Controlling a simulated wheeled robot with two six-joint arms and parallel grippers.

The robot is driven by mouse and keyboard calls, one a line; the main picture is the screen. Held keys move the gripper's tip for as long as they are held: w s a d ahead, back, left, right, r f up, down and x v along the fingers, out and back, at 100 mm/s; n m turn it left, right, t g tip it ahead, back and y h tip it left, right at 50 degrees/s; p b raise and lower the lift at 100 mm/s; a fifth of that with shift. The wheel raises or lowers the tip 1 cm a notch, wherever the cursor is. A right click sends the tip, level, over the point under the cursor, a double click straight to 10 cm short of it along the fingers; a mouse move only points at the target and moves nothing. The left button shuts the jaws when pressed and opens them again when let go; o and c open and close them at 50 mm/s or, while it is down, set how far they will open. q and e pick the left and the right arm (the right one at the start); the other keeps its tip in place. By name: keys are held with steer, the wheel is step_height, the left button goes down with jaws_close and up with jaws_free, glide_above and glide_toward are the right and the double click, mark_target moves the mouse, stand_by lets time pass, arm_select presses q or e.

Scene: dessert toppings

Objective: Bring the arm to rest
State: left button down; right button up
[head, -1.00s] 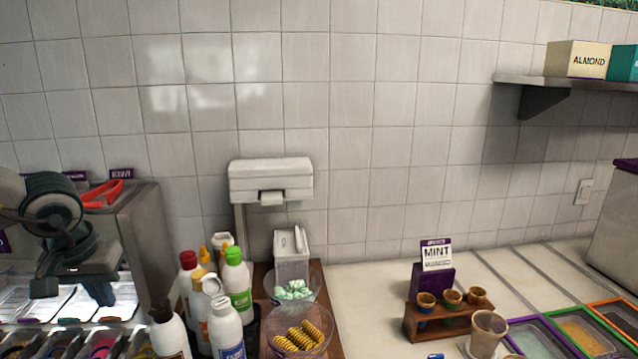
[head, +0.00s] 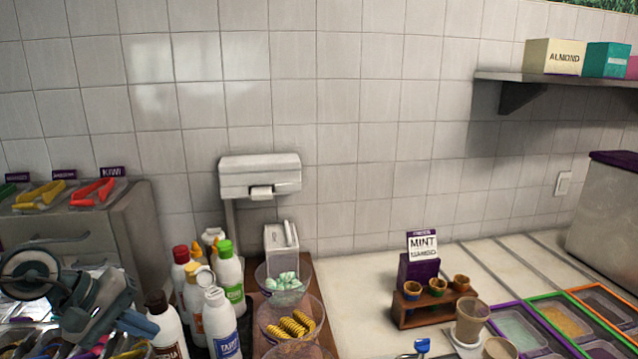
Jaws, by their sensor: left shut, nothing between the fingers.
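My left arm comes in at the lower left of the head view, dark grey with a round joint at the picture's left edge. Its gripper (head: 138,322) is low over the topping containers, pointing right, just left of the bottle with the dark cap. The fingers are shut and I see nothing held. Some of the arm is cut off by the left edge. My right gripper is not in view.
Several sauce bottles (head: 222,325) crowd close to the gripper's right. Bowls of mint-coloured sweets (head: 284,282) and golden spirals (head: 291,325) stand beyond. A steel cabinet (head: 130,225) with red tongs (head: 95,191) is behind the arm. Bare counter (head: 355,290) lies further right.

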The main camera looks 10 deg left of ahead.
arm_select(q)
steer(key=w+d+n+t+h, duration=0.2)
steer(key=d+n+t+h, duration=0.2)
steer(key=n, duration=0.4)
steer(key=s+a+f+m+t+y, duration=0.25)
steer(key=f+m+y, duration=0.2)
steer(key=m, duration=0.65)
steer(key=s+a+f+m+t+y, duration=0.1)
steer(key=a+f+m+y, duration=0.3)
steer(key=m, duration=0.8)
steer(key=s+a+f+m+t+y, duration=0.15)
steer(key=f+m+y, duration=0.4)
steer(key=m, duration=0.55)
steer(key=s+d+f+n+g+h, duration=0.3)
steer(key=s+d+f+n+g, duration=0.75)
steer(key=s+f+n, duration=0.55)
step_height(320, 180, down, 31)
steer(key=s+a+b, duration=0.1)
steer(key=b, duration=0.2)
steer(key=s+a+f+g+b, duration=0.1)
steer(key=s+f+g+b, duration=0.1)
steer(key=s+f, duration=1.7)
step_height(320, 180, down, 4)
steer(key=shift+a, duration=0.25)
